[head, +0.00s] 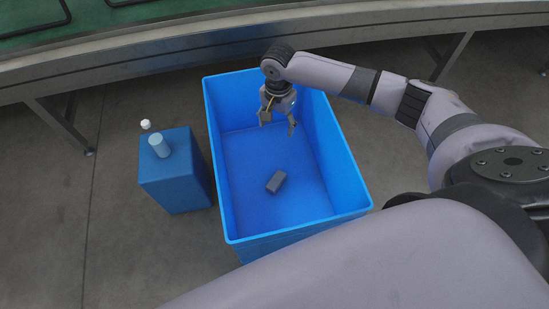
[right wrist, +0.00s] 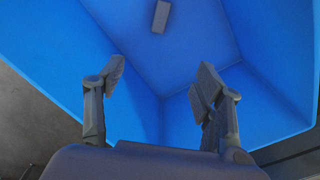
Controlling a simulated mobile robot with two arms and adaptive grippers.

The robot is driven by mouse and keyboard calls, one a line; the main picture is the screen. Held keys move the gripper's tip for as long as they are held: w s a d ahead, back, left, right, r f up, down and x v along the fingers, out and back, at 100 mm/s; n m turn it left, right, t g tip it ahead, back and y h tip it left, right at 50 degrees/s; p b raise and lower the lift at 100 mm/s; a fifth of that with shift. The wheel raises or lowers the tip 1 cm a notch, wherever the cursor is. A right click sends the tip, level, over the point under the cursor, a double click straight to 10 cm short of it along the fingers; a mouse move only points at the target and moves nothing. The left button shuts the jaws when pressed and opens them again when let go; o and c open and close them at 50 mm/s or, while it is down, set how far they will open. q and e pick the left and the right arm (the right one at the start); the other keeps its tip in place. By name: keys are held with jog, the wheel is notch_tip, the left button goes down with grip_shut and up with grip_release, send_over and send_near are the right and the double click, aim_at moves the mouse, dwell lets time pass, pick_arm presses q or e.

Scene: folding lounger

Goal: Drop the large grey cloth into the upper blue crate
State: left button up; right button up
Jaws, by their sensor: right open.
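The large blue crate (head: 240,196) stands open on the floor in the middle of the head view. A small dark grey block-like thing (head: 276,182), which may be the folded grey cloth, lies on the crate floor. It also shows at the top of the right wrist view (right wrist: 161,16). My right gripper (head: 278,123) points down over the far part of the crate. Its fingers are apart and hold nothing, and the grey thing lies clear of them. In the right wrist view the two open fingers (right wrist: 160,75) show against the crate's blue walls. My left gripper is not seen.
A smaller blue box (head: 178,183) stands left of the crate, with a light blue cylinder (head: 159,146) on its top. A small white object (head: 145,125) is by its far edge. A metal-framed conveyor or table (head: 180,50) runs behind. Grey floor is clear at left.

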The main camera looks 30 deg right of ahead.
notch_tip(320, 180, up, 12)
dwell(0.6)
dwell(0.4)
